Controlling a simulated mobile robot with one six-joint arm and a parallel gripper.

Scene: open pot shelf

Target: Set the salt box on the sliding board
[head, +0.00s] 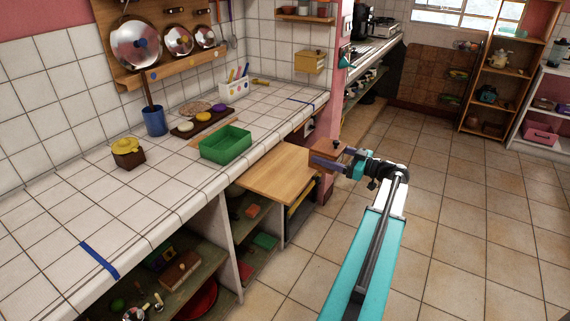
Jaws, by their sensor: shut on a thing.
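My gripper (328,163) is shut on a brown wooden box with a small knob on top, which I take as the salt box (324,148). The fingers and wrist cover part of the box. It looks upright, at the right end of the sliding board (272,179). I cannot tell if it is clear of the board or over its edge. The sliding board is a light wooden panel pulled out from under the counter, and its visible top is bare.
A pink pillar (339,100) rises behind the box. Open shelves lie below the counter. The tiled floor (450,240) on the right is clear.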

